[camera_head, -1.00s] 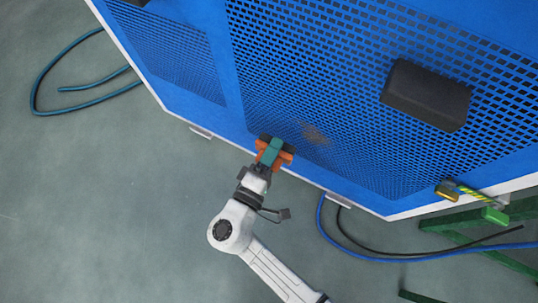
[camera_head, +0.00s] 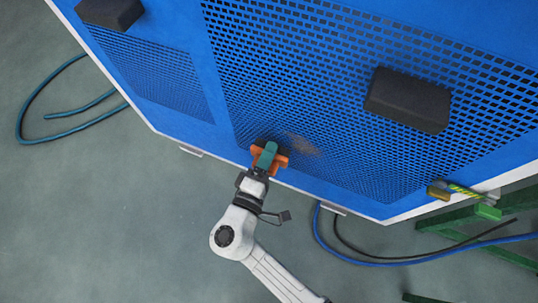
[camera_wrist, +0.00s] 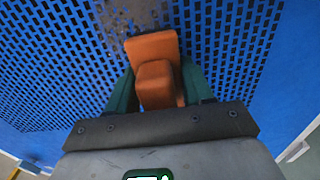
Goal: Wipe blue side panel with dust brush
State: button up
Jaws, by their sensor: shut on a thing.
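The blue side panel (camera_head: 350,60) is a perforated mesh in a blue frame and fills the upper part of the head view. A brownish dust patch (camera_head: 300,145) marks its lower mesh; a dirty patch (camera_wrist: 130,20) also shows at the top of the wrist view. My gripper (camera_head: 267,153), with green fingers, is shut on the orange dust brush (camera_wrist: 155,75). In the head view the brush (camera_head: 283,161) is at the panel's lower edge, just left of and below the dust patch. Its bristles are hidden, and I cannot tell whether it touches the panel.
Two black blocks (camera_head: 408,100) (camera_head: 110,12) stick out from the panel. Hoses (camera_head: 425,256) and green metal bars (camera_head: 455,222) lie at the lower right. Another hose (camera_head: 25,115) is on the floor at left. The floor at lower left is clear.

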jog(key=shift+b+x, duration=0.3)
jog(key=shift+x, duration=0.75)
